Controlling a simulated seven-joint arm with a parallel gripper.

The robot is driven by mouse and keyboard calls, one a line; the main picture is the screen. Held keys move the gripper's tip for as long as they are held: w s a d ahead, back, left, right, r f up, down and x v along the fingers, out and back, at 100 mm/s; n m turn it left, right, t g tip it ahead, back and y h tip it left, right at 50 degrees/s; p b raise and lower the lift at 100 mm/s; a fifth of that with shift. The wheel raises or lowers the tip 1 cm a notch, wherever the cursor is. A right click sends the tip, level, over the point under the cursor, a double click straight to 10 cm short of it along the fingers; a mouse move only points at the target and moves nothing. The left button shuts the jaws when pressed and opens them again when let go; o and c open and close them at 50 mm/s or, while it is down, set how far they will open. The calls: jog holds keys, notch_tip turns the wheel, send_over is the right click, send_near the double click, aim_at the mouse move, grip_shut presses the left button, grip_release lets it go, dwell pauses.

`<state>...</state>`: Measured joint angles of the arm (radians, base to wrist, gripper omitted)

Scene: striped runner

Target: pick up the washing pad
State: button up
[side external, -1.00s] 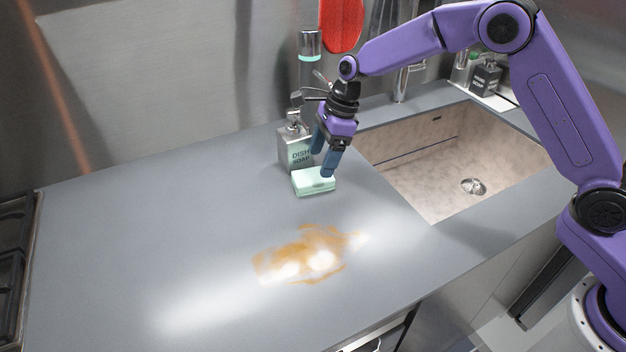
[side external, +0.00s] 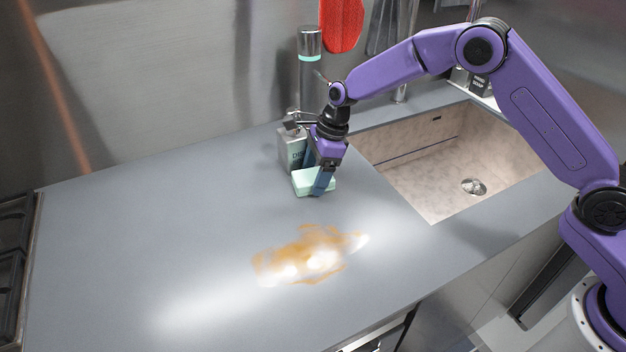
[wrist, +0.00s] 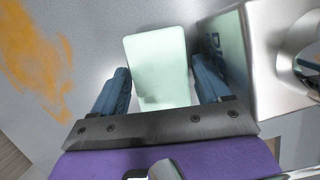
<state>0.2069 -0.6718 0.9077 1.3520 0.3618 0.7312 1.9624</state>
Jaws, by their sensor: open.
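The washing pad (side external: 306,184) is a pale mint-green block lying on the grey counter, in front of the dish soap dispenser. My gripper (side external: 322,186) is down at the pad, pointing downward, and partly hides its right side. In the wrist view the pad (wrist: 158,62) lies between the two blue fingers of my open gripper (wrist: 164,82), with a gap showing on each side. The near end of the pad is hidden behind the gripper's dark plate.
The metal dish soap dispenser (side external: 291,148) stands right behind the pad, and close beside the right finger in the wrist view (wrist: 232,65). The sink (side external: 450,165) is to the right. An orange-brown stain (side external: 308,256) lies on the counter in front. The counter's left side is clear.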

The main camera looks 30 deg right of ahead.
aim_at(309, 176)
jog(key=shift+f, duration=0.25)
dwell(0.3)
jog(key=c, duration=0.8)
jog(key=shift+r, duration=0.1)
notch_tip(309, 176, up, 4)
jog(key=shift+f, duration=0.1)
jog(key=s+d+r, duration=0.2)
jog(key=s+r, duration=0.2)
jog(key=s, duration=0.2)
jog(key=s+d+r, duration=0.3)
jog(key=s+r, duration=0.2)
jog(key=s, duration=0.2)
jog(key=shift+d+r, duration=0.25)
jog(key=shift+r, duration=0.05)
